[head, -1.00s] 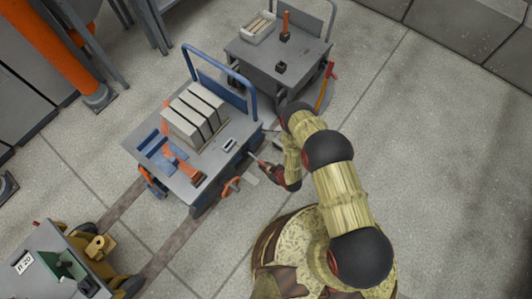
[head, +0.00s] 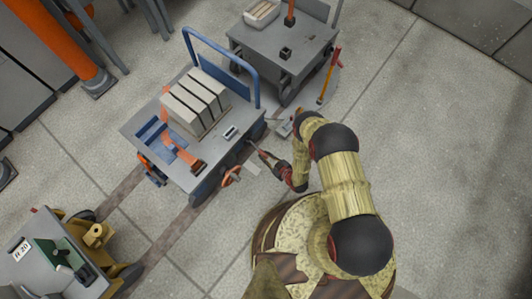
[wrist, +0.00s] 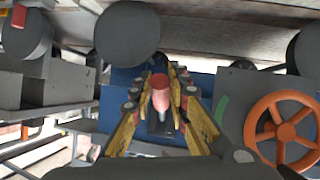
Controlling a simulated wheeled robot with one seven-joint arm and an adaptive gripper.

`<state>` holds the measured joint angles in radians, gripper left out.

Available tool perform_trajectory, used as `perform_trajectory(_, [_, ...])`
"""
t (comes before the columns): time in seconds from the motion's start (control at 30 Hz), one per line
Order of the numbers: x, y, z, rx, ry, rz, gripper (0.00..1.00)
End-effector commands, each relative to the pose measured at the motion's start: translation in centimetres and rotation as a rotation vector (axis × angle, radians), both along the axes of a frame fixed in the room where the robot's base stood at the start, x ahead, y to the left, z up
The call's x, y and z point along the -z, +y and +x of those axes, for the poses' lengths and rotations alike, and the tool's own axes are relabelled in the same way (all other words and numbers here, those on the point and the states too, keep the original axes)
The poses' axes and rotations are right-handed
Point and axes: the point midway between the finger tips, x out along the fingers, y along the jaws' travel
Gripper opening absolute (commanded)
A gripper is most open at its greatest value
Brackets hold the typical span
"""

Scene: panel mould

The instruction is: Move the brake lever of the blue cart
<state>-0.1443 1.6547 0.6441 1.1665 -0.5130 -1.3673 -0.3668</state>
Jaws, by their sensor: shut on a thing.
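The blue cart (head: 137,128) stands left of my arm in the head view, with a blue push handle and a grey deck. Its brake lever shows in the wrist view as a red, rounded grip (wrist: 161,92) on a dark stem, in front of the cart's blue side. My gripper (wrist: 161,78) has its yellow-and-black fingers on both sides of this grip and is shut on it. In the head view my gripper (head: 264,157) reaches the cart's near side, where the lever is too small to make out clearly.
An orange handwheel (wrist: 283,130) is right of the lever; it also shows in the head view (head: 231,175). Pale panels (head: 194,102) and an orange clamp (head: 185,158) are on the deck.

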Motion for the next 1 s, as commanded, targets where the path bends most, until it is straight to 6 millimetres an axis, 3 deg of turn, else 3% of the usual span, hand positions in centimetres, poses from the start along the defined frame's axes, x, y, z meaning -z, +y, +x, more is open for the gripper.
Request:
perform_trajectory(0.13, [0.1,-0.1,0.2,0.003,-0.001,-0.001,0.00])
perform_trajectory(0.17, [0.1,-0.1,0.2,0.003,-0.001,-0.001,0.18])
perform_trajectory(0.47, [0.1,0.0,0.1,0.001,0.001,-0.002,0.35])
perform_trajectory(0.77, [0.0,-0.1,0.0,0.000,0.001,-0.001,0.35])
perform_trajectory(1.0, [-1.3,-1.8,-1.9,0.005,0.003,-0.001,0.35])
